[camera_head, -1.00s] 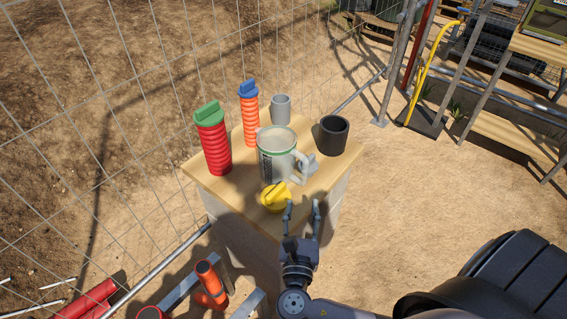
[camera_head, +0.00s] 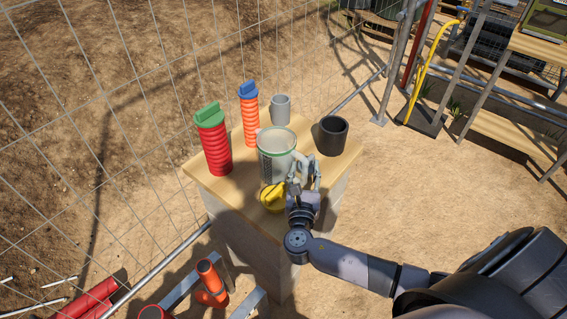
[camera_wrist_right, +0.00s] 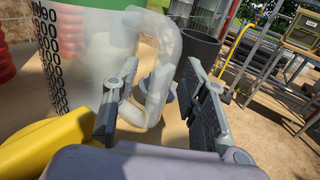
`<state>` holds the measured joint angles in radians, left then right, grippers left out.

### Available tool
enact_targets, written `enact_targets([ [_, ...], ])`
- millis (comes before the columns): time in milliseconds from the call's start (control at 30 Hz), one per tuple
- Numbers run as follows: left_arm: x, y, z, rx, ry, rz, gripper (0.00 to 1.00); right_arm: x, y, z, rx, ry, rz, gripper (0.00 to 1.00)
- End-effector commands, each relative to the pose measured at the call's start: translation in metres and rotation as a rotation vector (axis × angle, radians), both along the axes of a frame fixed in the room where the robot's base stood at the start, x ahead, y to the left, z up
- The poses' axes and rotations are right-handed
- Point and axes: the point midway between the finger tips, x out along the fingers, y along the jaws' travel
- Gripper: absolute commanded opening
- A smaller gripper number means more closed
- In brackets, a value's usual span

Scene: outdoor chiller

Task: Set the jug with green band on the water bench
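The jug with green band (camera_head: 272,158) stands upright on a wooden-topped stand (camera_head: 320,180). It is translucent, with dark scale marks and a handle on its right side. In the right wrist view the jug (camera_wrist_right: 95,45) fills the upper left, with its handle (camera_wrist_right: 160,80) between the fingers. My right gripper (camera_head: 304,170) is open at the handle, one finger on each side. It also shows in the right wrist view (camera_wrist_right: 165,95); a gap remains between the right finger and the handle. My left gripper is not in view.
Around the jug stand a red bottle with green lid (camera_head: 216,145), an orange bottle with blue lid (camera_head: 250,118), a grey cup (camera_head: 281,109), a black cup (camera_head: 333,136) and a yellow-topped item (camera_head: 271,198). A wire fence (camera_head: 130,100) runs behind. Open ground lies right.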

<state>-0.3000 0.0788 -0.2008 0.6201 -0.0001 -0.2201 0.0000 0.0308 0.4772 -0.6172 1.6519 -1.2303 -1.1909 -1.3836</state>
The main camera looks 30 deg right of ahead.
Motion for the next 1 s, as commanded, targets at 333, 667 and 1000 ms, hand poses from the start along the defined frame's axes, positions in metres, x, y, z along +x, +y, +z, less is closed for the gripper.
enact_targets([
  [333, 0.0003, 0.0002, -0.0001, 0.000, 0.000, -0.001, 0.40, -0.0001, 0.0000, -0.0003, 0.001, 0.001, 0.000, 0.29],
  [667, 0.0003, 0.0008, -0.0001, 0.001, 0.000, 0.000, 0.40, -0.0003, 0.0001, -0.0004, 0.001, 0.001, 0.000, 0.07],
  [1000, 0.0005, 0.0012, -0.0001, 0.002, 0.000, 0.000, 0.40, -0.0002, 0.0002, -0.0005, 0.001, 0.001, 0.000, 0.00],
])
